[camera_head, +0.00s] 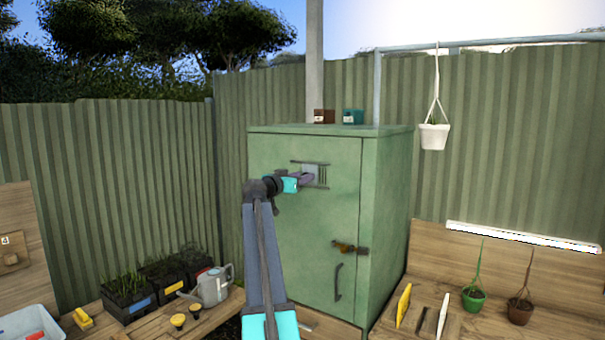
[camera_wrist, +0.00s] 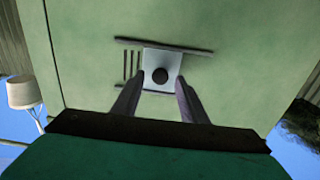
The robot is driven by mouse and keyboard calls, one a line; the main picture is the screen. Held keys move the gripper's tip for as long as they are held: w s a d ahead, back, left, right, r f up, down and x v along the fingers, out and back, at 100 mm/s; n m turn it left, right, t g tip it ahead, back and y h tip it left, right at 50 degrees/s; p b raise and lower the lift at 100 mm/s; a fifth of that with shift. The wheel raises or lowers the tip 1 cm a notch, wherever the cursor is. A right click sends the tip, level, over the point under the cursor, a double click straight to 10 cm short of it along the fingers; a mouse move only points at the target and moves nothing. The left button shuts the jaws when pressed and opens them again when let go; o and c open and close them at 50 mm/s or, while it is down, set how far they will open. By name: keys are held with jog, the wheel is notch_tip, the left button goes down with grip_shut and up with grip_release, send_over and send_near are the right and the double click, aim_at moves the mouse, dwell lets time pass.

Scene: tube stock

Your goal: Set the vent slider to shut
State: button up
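The vent slider is a pale square plate (camera_head: 311,167) with a dark round knob, set between two dark rails on the green cabinet's door (camera_head: 283,215). In the wrist view the plate (camera_wrist: 164,60) and knob (camera_wrist: 160,75) face me. Several dark vent slots (camera_wrist: 131,65) show beside the plate, on its left in the wrist view and right in the head view. My gripper (camera_head: 308,177) is at the vent. In the wrist view its fingers (camera_wrist: 159,78) are open, with a tip on each side of the knob and gaps between. Contact with the plate cannot be told.
A latch (camera_head: 348,248) and a handle (camera_head: 338,282) stick out lower on the door. A white pot (camera_head: 434,136) hangs to the right. Potted seedlings stand on the right bench. A watering can (camera_head: 213,286) and planters stand lower left.

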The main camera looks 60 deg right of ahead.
jog(key=shift+d, duration=0.65)
grip_shut()
jog(key=shift+s+f+b, duration=0.15)
jog(key=shift+s+b, duration=0.9)
jog(key=shift+s, duration=1.25)
grip_release()
jog(key=shift+s+r, duration=0.2)
jog(key=shift+w, duration=0.15)
